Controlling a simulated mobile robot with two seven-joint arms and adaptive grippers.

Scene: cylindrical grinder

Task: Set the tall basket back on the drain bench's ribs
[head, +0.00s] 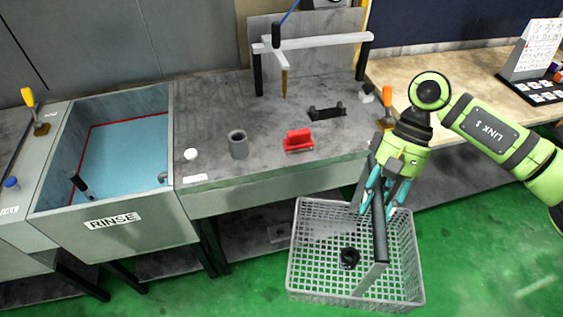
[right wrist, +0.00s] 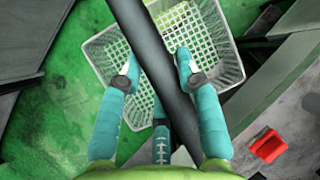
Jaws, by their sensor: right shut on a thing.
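The tall basket (head: 300,262) is a grey mesh basket with a dark bar handle (head: 380,238). My right gripper (head: 377,203) is shut on the handle, and the basket hangs over the green floor in front of the grey bench. A small black ring-like part (head: 349,258) shows inside the basket. In the right wrist view the handle (right wrist: 150,60) runs between my fingers (right wrist: 157,75), with the white-looking basket mesh (right wrist: 215,45) beyond. The drain bench's ribs cannot be made out. My left gripper is not in view.
The grey bench (head: 220,200) bears a red block (head: 298,140), a grey cup (head: 238,144), a black cradle (head: 327,111) and a gantry stand (head: 310,42). The RINSE tank (head: 125,150) stands at left. A wooden table (head: 455,80) is at back right.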

